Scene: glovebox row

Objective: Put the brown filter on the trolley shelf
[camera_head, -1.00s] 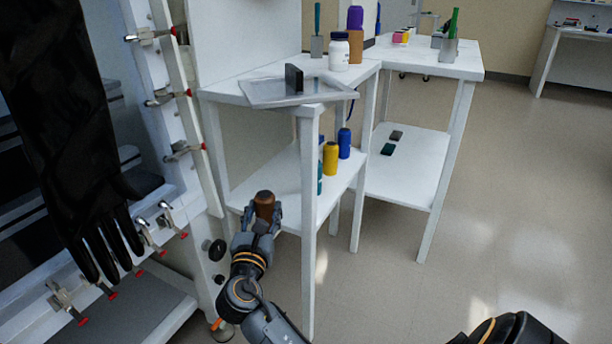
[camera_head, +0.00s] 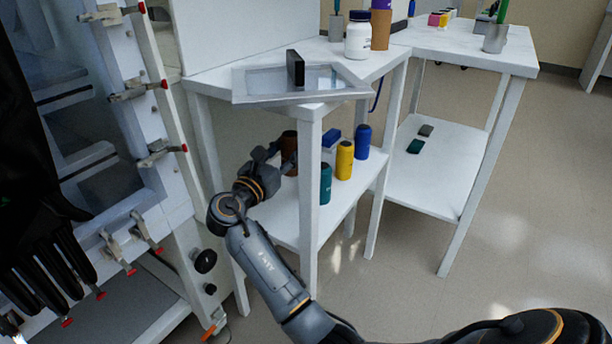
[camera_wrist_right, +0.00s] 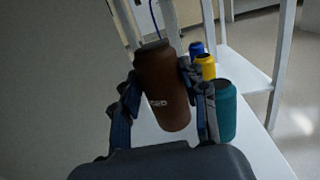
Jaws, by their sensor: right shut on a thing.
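The brown filter (camera_head: 289,148) is a dark brown cylinder, upright in the head view. It is between the fingers of my right gripper (camera_head: 276,154), which is shut on it, over the lower white shelf (camera_head: 278,212). The right wrist view also shows the brown filter (camera_wrist_right: 164,88) between both fingers of my right gripper (camera_wrist_right: 160,88). Whether its base touches the shelf I cannot tell. A teal bottle (camera_head: 325,184), a yellow bottle (camera_head: 344,160) and a blue bottle (camera_head: 362,142) stand on this shelf, to the right. My left gripper is out of view.
A white front leg (camera_head: 309,200) rises between the filter and the teal bottle. The top (camera_head: 345,70) above holds a clear tray (camera_head: 250,88) with a black block (camera_head: 295,68). A glovebox with a black glove (camera_head: 45,235) and clamps is at left.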

